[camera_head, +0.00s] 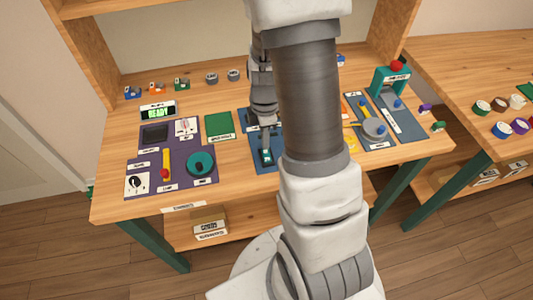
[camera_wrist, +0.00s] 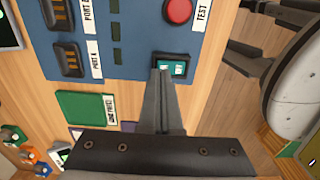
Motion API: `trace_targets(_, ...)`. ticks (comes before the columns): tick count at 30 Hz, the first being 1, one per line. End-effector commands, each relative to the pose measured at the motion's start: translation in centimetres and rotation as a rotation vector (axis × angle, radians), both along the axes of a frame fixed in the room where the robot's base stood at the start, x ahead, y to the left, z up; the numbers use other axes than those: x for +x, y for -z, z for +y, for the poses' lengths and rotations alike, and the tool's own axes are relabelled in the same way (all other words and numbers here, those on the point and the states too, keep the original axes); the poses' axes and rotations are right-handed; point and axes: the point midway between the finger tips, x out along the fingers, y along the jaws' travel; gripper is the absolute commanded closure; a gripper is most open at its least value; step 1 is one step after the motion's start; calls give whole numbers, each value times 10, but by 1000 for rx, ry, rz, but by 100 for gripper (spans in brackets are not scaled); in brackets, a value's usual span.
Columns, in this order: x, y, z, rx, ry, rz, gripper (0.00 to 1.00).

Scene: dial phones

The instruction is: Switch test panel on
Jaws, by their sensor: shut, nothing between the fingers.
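The blue test panel (camera_wrist: 130,40) fills the upper part of the wrist view, with a red button (camera_wrist: 179,10) labelled TEST. A small black-framed switch (camera_wrist: 178,68) with a bright teal face sits near the panel's lower edge. My gripper (camera_wrist: 162,73) is shut and empty, its fingertips at the switch's left side, overlapping it in the picture; I cannot tell whether they touch.
The panel also carries Port A (camera_wrist: 68,58) and Port B sockets. A green pad (camera_head: 219,126) and a purple panel (camera_head: 190,165) with a red-tipped lever lie to the left. A second blue-grey panel (camera_head: 405,125) lies to the right. Small coloured items stand along the back.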

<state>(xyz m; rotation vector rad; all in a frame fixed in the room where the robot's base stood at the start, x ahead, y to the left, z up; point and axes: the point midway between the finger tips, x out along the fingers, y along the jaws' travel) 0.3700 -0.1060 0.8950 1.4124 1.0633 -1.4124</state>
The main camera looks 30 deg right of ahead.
Motion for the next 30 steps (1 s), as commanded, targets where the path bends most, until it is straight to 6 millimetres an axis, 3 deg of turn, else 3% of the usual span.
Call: trace_targets(30,0,16,0,0,0,0,100)
